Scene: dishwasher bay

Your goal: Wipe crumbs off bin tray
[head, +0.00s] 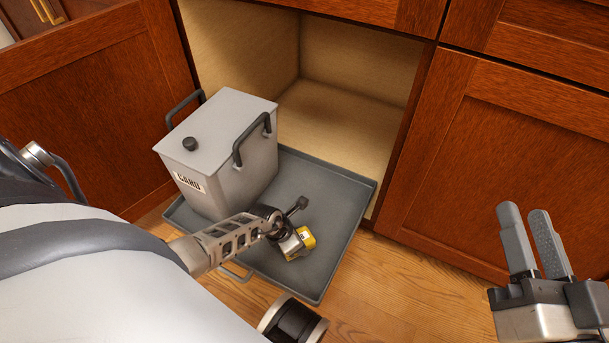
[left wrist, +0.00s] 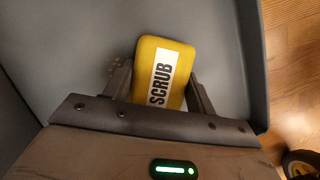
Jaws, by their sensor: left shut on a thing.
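My left gripper (head: 296,240) is shut on a yellow sponge (head: 307,237) over the right part of the grey tray (head: 345,215). In the left wrist view the sponge (left wrist: 163,70) sits between both fingers, with a white SCRUB label. I cannot tell whether it touches the tray.
A grey lidded bin (head: 222,150) with dark handles and a label stands on the tray's left part. The tray sticks out from an open, empty cabinet (head: 345,110). An open wooden door (head: 90,110) is at the left, a closed one (head: 510,160) at the right. Wooden floor (head: 370,290) lies in front.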

